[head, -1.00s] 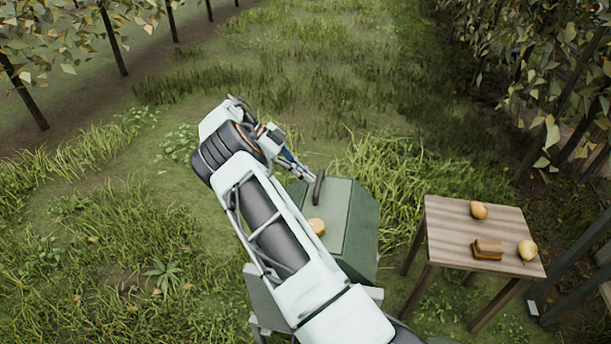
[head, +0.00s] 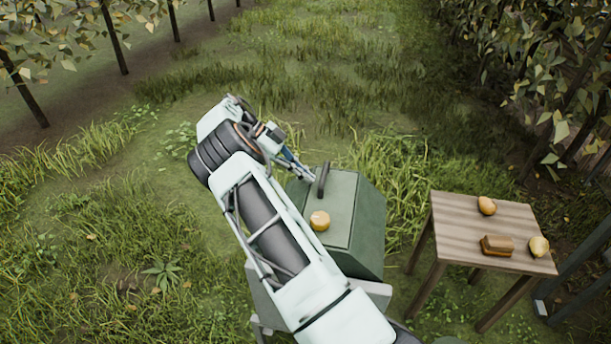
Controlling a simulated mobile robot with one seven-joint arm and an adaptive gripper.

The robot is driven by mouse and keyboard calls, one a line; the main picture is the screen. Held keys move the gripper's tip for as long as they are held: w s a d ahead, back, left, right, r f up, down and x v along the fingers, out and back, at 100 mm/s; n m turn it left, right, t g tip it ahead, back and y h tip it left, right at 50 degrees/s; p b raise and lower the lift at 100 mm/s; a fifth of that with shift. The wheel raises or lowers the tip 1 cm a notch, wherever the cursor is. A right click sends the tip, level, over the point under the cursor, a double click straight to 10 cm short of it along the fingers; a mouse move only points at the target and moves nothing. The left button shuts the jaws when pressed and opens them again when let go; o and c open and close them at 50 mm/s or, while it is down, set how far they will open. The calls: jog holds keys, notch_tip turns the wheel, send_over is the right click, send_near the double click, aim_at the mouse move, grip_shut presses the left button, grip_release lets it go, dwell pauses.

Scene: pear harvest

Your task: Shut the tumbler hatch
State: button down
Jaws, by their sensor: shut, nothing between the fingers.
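The tumbler (head: 366,232) is a green box-like body in the middle of the head view, partly hidden behind my arm. Its pale green upper panel (head: 343,200), which looks like the hatch, carries a dark curved handle (head: 323,180). A round yellow-orange fruit (head: 319,220) shows at the panel's left part, beside my arm; I cannot tell whether it rests on the panel or in an opening. My gripper (head: 307,172) is shut and empty, its tip close to the handle's left side. Whether it touches the handle is unclear. The panel's left edge is hidden by my arm.
A wooden table (head: 455,222) stands to the right, with an orange-yellow fruit (head: 487,205), a yellow pear (head: 538,246) and a brown block-like object (head: 497,245) on it. Dark posts (head: 575,275) stand at the right edge. Grass beyond the tumbler is open.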

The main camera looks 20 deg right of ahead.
jog(key=v, duration=0.7)
dwell(0.4)
jog(key=shift+w+a+r, duration=0.1)
jog(key=shift+a, duration=0.05)
